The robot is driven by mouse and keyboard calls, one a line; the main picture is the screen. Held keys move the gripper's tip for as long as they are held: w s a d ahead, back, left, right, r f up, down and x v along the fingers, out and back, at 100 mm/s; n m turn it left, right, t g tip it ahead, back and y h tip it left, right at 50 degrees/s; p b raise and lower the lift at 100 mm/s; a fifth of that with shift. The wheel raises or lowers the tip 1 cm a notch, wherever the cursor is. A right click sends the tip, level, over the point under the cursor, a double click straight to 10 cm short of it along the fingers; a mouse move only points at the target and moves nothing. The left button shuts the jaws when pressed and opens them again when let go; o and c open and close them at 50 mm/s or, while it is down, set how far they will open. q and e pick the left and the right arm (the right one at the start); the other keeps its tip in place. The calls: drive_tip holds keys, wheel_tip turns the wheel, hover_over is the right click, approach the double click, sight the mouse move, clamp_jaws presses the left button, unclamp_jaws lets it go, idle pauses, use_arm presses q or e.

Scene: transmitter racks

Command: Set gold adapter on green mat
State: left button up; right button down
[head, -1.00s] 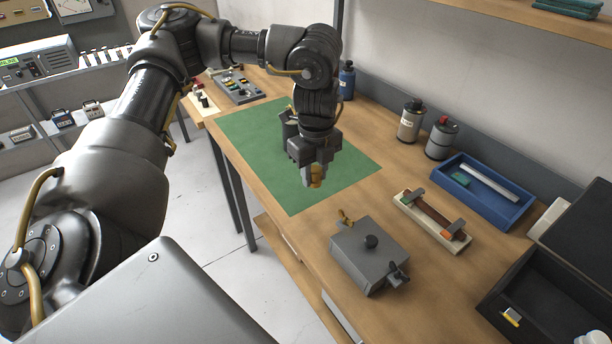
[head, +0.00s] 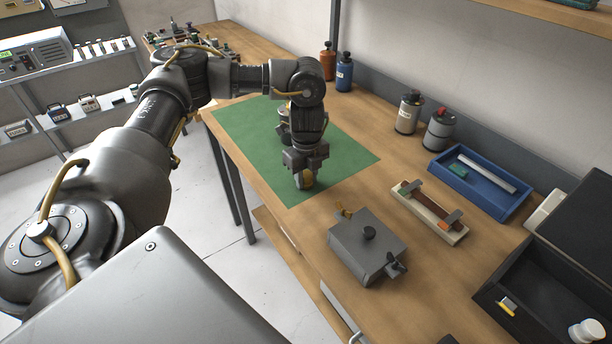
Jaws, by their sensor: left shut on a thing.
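My left gripper (head: 303,178) points down over the near part of the green mat (head: 349,152). It is shut on the gold adapter (head: 309,180), whose small gold side shows between the fingertips. The adapter is very low over the mat; I cannot tell whether it touches. The fingers hide most of the adapter, and my arm covers part of the mat behind. My right gripper is not in view.
A grey box (head: 367,245) with a black knob stands just right of the mat. Beyond it are a cream fixture (head: 430,213), a blue tray (head: 480,184) and an open black case (head: 550,290). Bottles (head: 408,112) line the back. The mat's right part is clear.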

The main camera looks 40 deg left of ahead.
sight(307, 174)
use_arm(q)
drive_tip(key=shift+d, duration=0.1)
drive_tip(key=o, duration=1)
drive_tip(key=shift+f, duration=0.15)
drive_tip(key=shift+r, duration=0.35)
wheel_tip(307, 174, up, 12)
drive_tip(key=shift+p, duration=0.3)
drive_tip(key=shift+f, duration=0.15)
